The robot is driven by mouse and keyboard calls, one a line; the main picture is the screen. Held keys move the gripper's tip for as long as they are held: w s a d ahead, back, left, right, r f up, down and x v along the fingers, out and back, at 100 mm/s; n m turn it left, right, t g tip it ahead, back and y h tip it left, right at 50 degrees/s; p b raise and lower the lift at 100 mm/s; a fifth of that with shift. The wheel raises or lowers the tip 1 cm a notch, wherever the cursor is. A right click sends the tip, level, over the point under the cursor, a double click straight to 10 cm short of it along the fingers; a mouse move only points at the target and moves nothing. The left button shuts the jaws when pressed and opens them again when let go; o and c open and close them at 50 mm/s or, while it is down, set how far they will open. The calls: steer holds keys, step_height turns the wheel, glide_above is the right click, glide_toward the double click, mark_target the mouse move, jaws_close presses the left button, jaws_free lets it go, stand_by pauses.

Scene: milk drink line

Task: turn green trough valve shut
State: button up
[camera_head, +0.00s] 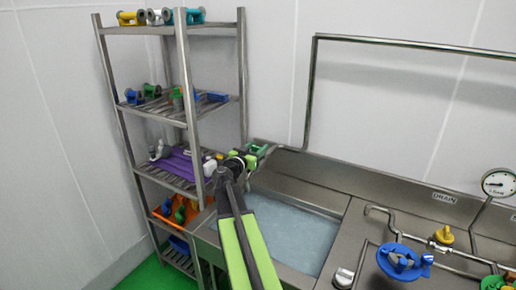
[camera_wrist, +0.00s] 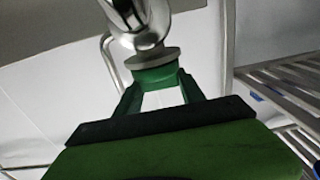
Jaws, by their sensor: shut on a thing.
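My gripper (camera_head: 248,158) is at the back left corner of the metal trough (camera_head: 320,204), which holds pale blue liquid. In the wrist view my gripper's two green fingers (camera_wrist: 158,88) are shut on the green valve (camera_wrist: 155,77). The valve is a short green body under a grey disc, with a shiny metal pipe end above it. In the head view the green valve (camera_head: 259,149) shows only as a small piece at my gripper's tip. My arm crosses the trough's left edge. How far the valve is turned cannot be told.
A metal shelf rack (camera_head: 184,70) with coloured fittings and a purple tray (camera_head: 182,166) stands close left of my gripper. A blue valve (camera_head: 404,262), a yellow valve (camera_head: 444,236) and a gauge (camera_head: 498,183) are on the right. A bent pipe (camera_head: 310,90) rises behind.

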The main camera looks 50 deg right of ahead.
steer(key=shift+g, duration=0.3)
steer(key=o, duration=1.4)
steer(key=shift+c, duration=0.2)
steer(key=shift+a, duration=0.15)
steer(key=v, duration=1.7)
steer(key=shift+f, duration=0.1)
